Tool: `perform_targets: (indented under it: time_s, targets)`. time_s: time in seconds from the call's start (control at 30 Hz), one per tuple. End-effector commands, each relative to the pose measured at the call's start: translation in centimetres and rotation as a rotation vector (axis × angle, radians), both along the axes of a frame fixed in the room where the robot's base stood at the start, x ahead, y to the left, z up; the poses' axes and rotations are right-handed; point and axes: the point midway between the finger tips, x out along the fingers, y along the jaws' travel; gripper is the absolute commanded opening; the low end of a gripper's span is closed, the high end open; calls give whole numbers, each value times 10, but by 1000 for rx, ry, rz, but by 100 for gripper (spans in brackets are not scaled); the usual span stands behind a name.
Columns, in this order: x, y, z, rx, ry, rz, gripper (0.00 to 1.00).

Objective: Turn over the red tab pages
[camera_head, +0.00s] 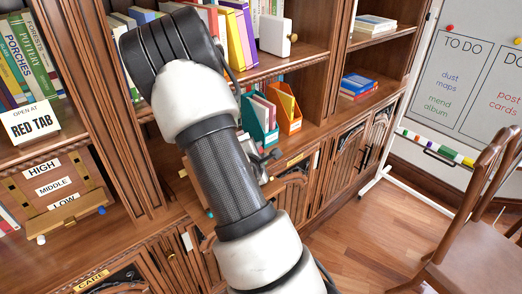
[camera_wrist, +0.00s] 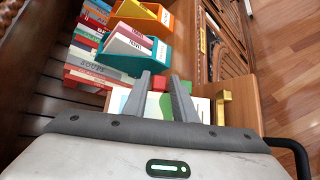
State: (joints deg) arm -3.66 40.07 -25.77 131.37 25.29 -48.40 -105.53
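My gripper (camera_wrist: 160,76) shows in the wrist view with its two grey fingers apart and nothing held between them. Below and between the fingers lies a pale page or card (camera_wrist: 201,104), partly hidden by the fingers and palm. A red patch (camera_wrist: 160,83) and a green patch (camera_wrist: 166,103) show between the fingers; I cannot tell whether the red one is the tab. In the head view my arm covers most of this spot. A white sign (camera_head: 31,122) reading "OPEN AT RED TAB" stands on the left shelf.
A teal file box (camera_wrist: 139,62) and an orange one (camera_wrist: 160,24) stand just beyond the fingers, with stacked books (camera_wrist: 85,70) at their left. A brass-coloured piece (camera_wrist: 223,105) stands at the right. A wooden chair (camera_head: 468,235) and whiteboard (camera_head: 470,75) are at far right; floor between is clear.

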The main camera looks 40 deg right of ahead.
Motion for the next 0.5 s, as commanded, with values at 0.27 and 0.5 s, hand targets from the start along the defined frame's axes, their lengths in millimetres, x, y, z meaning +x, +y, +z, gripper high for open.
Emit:
perform_targets:
  time_s: [0.27, 0.5]
  targets:
    - [0, 0, 0, 0, 0, 0, 22]
    - [0, 0, 0, 0, 0, 0, 0]
